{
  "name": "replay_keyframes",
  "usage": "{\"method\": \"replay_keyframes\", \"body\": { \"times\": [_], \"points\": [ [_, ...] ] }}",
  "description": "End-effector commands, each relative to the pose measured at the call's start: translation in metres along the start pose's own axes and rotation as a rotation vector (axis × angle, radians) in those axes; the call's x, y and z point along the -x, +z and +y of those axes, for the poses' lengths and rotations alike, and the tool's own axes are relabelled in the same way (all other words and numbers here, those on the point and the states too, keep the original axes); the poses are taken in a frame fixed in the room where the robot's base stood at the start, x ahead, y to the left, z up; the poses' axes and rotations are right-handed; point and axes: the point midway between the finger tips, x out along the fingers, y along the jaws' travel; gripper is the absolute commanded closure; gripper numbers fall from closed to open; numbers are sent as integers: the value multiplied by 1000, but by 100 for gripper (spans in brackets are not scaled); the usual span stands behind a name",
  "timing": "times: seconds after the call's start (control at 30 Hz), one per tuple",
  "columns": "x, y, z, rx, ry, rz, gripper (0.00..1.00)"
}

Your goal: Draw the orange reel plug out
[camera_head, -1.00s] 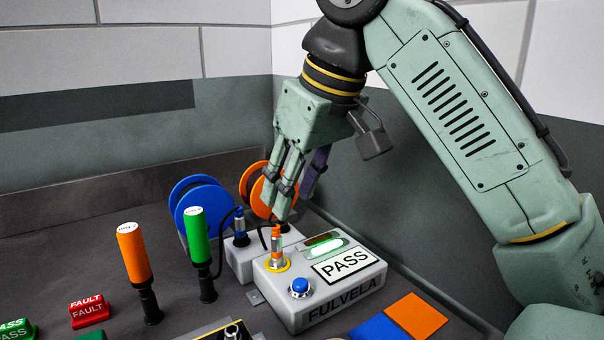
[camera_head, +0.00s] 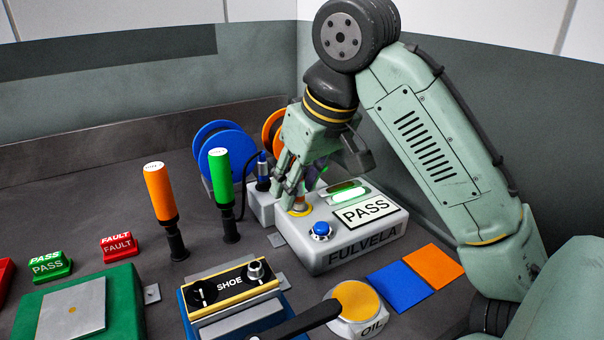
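The orange reel plug (camera_head: 300,205) stands upright in the yellow-ringed socket on top of the grey FULVELA tester (camera_head: 350,240); only its lower part shows below my fingers. My gripper (camera_head: 299,192) points down over the plug, with its fingers around or just beside the plug's upper part. Whether they press on it is hidden. The orange reel (camera_head: 272,128) stands behind, partly covered by my gripper. The tester shows a PASS label (camera_head: 364,212) and a lit green lamp (camera_head: 350,196).
The blue reel (camera_head: 222,148) and its blue plug (camera_head: 262,168) are just left of my gripper. Green (camera_head: 221,175) and orange (camera_head: 160,190) handled tools stand further left. A blue button (camera_head: 321,230) is on the tester. The SHOE fixture (camera_head: 230,290) and OIL pot (camera_head: 357,305) are in front.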

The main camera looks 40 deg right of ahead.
Motion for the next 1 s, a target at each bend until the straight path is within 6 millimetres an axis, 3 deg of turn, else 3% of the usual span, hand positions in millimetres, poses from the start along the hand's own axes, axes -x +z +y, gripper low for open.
{"method": "replay_keyframes", "body": {
  "times": [0.17, 0.7, 0.9, 0.93, 1.0],
  "points": [
    [0, 0, 0, 0, 0, 0, 64],
    [0, 0, 0, 0, 0, 0, 100],
    [0, 0, 0, 0, 0, 0, 100],
    [0, 0, 0, 0, 0, 0, 89],
    [0, 0, 0, 0, 0, 0, 93]
  ]
}}
